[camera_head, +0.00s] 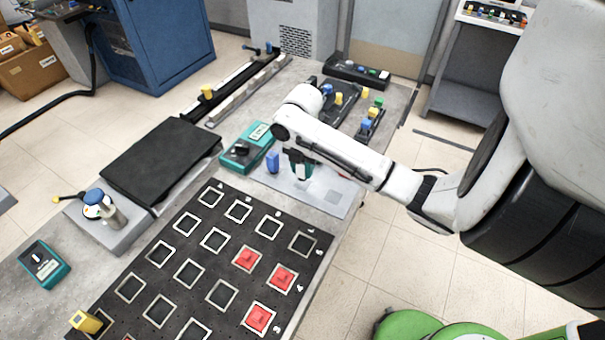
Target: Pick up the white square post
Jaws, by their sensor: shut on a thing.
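My gripper (301,172) is over the light grey plate (328,197) at the bench's right side, beyond the black grid board. It points down and is shut on a small pale thing, of which only a little shows between the dark fingers. It fits the white square post, but its shape is mostly hidden. I cannot tell whether it touches the plate. A blue post (272,162) stands upright just left of my gripper.
The black grid board (207,262) has white square outlines, some filled red. A teal meter (248,147) lies left of the blue post. Behind my arm are trays with coloured pieces (357,72). A black mat (160,160) and a yellow block (86,322) are at left.

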